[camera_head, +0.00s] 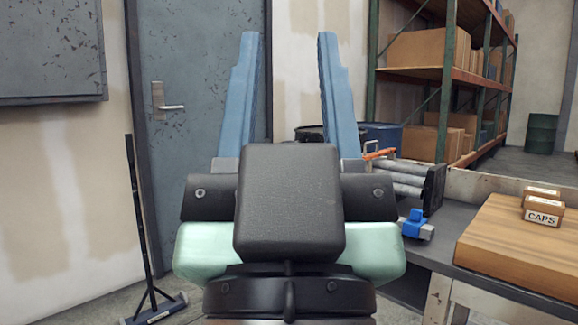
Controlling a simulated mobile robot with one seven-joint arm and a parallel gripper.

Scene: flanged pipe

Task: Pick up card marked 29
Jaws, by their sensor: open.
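My gripper (288,38) fills the middle of the camera_head view, its two blue fingers pointing up and wide apart. No card marked 29 can be made out in this view. My gripper's dark body hides part of the bench and floor behind it.
A grey workbench (437,247) at right bears a wooden block (512,252) with small boxes, one marked CAPS (542,213). Grey pipes (395,180) and a blue-and-grey fitting (415,224) lie nearer my gripper. A shelf rack (443,75) stands behind; a floor brush (145,235) stands left.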

